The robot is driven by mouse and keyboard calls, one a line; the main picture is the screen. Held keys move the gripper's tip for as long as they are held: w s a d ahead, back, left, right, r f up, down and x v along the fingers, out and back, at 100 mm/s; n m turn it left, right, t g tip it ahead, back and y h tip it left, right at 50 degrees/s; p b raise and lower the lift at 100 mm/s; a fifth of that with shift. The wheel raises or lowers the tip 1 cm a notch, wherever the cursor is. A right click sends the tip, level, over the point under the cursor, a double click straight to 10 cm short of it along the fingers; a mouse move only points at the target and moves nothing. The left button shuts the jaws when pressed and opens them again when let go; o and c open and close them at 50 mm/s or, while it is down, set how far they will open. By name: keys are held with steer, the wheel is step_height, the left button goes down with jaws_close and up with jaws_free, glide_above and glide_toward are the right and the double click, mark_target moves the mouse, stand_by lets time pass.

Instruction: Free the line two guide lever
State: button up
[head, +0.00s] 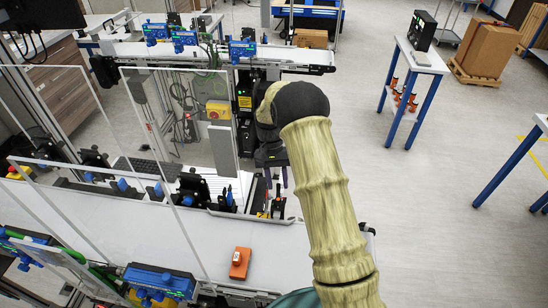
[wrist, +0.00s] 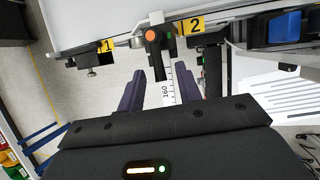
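My gripper (wrist: 160,74) is open in the wrist view, its two dark purple fingers apart. Between and beyond the fingertips is a black upright block (wrist: 155,40) with an orange and a green dot; I see no contact with it. A yellow label 2 (wrist: 191,26) is right of the block, and a yellow label 1 (wrist: 107,45) is left of it. Which black part is the line two guide lever I cannot tell for sure. In the head view my gripper (head: 276,185) points down just above small black fittings (head: 278,206) at the conveyor's edge.
A white scale strip (wrist: 167,90) marked 160 runs below the block. A blue-topped fitting (wrist: 284,27) is at right. In the head view, a white belt (head: 160,235) carries an orange box (head: 240,262).

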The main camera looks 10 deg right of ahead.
steer(key=b+v, duration=0.3)
steer(key=v, duration=1.3)
steer(key=shift+r, duration=0.35)
steer(key=s+d+f+n+t+b, duration=0.1)
steer(key=s+d+f+t, duration=0.1)
steer(key=s, duration=1.1)
steer(key=s+d+f+n+t+b, duration=0.1)
steer(key=s+f+t, duration=0.4)
steer(key=s, duration=0.9)
steer(key=shift+s+d+f+n+t+y, duration=0.35)
steer(key=shift+d+f+n+y, duration=0.1)
steer(key=shift+d+n, duration=0.3)
